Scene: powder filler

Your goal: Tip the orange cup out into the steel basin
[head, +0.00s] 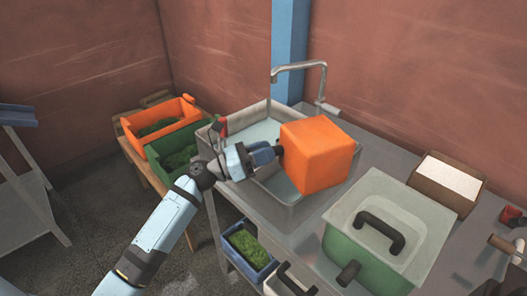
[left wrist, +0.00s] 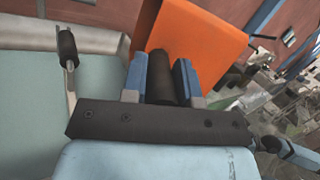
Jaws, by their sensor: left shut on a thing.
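The orange cup (head: 318,155) is a large boxy vessel held over the right part of the steel basin (head: 284,212). Its open mouth is not visible; closed orange faces show. My left gripper (head: 278,152) is shut on the cup's black handle at its left side. In the left wrist view, the dark handle (left wrist: 160,76) stands between the two blue fingers, with the orange wall of the cup (left wrist: 205,45) behind it. The cup hides part of the basin, and I cannot see any contents falling. My right gripper is not in view.
A steel tap (head: 300,66) arches behind the basin. A green lidded bin (head: 375,235) stands close on the right, with a box of white material (head: 449,178) beyond it. Orange (head: 188,105) and green (head: 160,160) crates are on a wooden stand at left.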

